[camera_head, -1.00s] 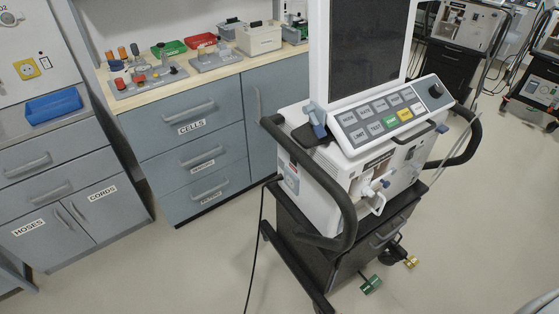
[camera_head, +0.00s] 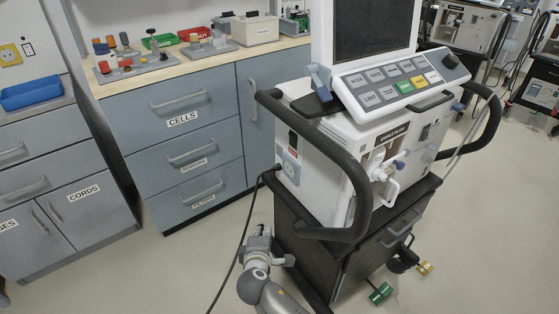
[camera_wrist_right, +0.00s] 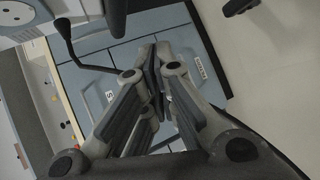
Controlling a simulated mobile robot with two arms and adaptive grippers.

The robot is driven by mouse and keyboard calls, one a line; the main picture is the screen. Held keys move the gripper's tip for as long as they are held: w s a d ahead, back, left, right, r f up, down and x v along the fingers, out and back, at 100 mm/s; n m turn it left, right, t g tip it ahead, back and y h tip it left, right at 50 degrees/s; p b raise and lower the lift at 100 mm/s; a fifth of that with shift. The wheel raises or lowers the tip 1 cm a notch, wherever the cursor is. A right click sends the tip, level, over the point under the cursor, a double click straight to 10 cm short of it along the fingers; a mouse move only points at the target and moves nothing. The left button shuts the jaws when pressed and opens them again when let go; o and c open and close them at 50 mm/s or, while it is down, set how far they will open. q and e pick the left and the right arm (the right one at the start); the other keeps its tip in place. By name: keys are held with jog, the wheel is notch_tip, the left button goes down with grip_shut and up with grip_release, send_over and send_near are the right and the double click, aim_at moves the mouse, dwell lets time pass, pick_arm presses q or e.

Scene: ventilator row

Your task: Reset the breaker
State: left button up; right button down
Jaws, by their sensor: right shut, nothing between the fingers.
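The ventilator (camera_head: 335,158) stands on a dark cart, its screen and key panel on top. Its left side carries a small black rectangular part (camera_head: 293,140) and, below it, a pale inlet plate (camera_head: 290,166) with a black cord. I cannot tell which part is the breaker. My right gripper (camera_head: 260,231) is low beside the cart's left side, below the plate and apart from it. In the right wrist view its fingers (camera_wrist_right: 154,55) are together and empty, and a white panel with round holes (camera_wrist_right: 28,14) shows at the upper left. My left gripper is out of view.
The black cord (camera_head: 241,247) hangs down to the floor close to my right gripper. A black handle rail (camera_head: 360,180) curves around the ventilator's near corner. Grey drawers (camera_head: 185,150) stand behind, with open floor between.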

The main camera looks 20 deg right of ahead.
aim_at(292, 141)
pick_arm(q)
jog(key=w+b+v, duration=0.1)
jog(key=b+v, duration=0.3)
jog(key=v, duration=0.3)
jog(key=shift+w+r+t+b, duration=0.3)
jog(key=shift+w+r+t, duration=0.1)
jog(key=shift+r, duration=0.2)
pick_arm(e)
notch_tip(292, 141, up, 21)
jog(key=m+t+h, duration=0.1)
jog(key=t+h, duration=0.3)
jog(key=h, duration=0.1)
jog(key=shift+a+r, duration=0.2)
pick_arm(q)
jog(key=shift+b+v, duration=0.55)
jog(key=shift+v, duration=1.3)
pick_arm(e)
jog(key=s+d+x, duration=0.1)
jog(key=d+x, duration=0.1)
jog(key=x, duration=1)
jog(key=shift+w+d+r, duration=0.15)
jog(key=shift+d+r, duration=0.15)
jog(key=shift+d, duration=0.05)
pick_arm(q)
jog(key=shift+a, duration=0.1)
